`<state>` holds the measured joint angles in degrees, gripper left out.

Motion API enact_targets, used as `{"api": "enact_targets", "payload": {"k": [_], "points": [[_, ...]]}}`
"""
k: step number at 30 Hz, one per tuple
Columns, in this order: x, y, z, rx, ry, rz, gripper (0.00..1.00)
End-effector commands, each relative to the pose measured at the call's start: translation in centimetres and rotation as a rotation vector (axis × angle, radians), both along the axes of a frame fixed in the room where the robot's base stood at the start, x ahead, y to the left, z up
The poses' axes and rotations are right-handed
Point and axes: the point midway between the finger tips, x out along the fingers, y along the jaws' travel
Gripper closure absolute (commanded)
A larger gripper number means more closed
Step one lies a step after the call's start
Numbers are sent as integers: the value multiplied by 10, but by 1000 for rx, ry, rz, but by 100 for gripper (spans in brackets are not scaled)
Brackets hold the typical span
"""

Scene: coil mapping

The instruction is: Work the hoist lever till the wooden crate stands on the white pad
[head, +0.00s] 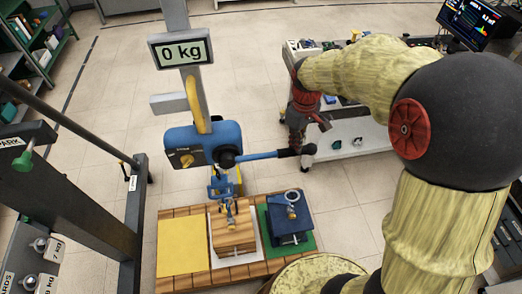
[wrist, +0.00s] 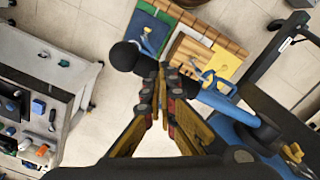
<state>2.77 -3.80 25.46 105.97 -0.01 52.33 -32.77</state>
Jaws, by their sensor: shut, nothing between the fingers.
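The wooden crate (head: 232,236) stands over the white pad (head: 225,262), whose white edges show around it. The hoist hook (head: 221,186) hangs just above the crate's top; I cannot tell whether it is engaged. The hoist lever (head: 262,155) is blue with a black grip and sticks out to the right from the blue hoist body (head: 203,143). My gripper (head: 306,138) is shut and empty at the lever's outer end. In the wrist view its fingertips (wrist: 162,72) are beside the black grip, near the knob (wrist: 125,56); touching is unclear.
The display (head: 181,52) reads 0 kg. A blue box (head: 288,222) stands on a green pad (head: 311,240) to the right of the crate. An empty yellow pad (head: 182,246) lies left. A dark frame (head: 75,205) stands left; a cluttered cart (head: 350,138) stands right.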

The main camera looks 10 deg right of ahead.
Motion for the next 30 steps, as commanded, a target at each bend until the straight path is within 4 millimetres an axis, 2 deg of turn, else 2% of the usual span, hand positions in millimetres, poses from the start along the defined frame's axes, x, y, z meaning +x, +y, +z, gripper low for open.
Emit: {"api": "enact_targets", "payload": {"k": [10,22,30], "points": [[-1,1,-43,0,2,0,100],[-1,1,-46,0,2,0,100],[-1,5,-67,0,2,-1,100]]}}
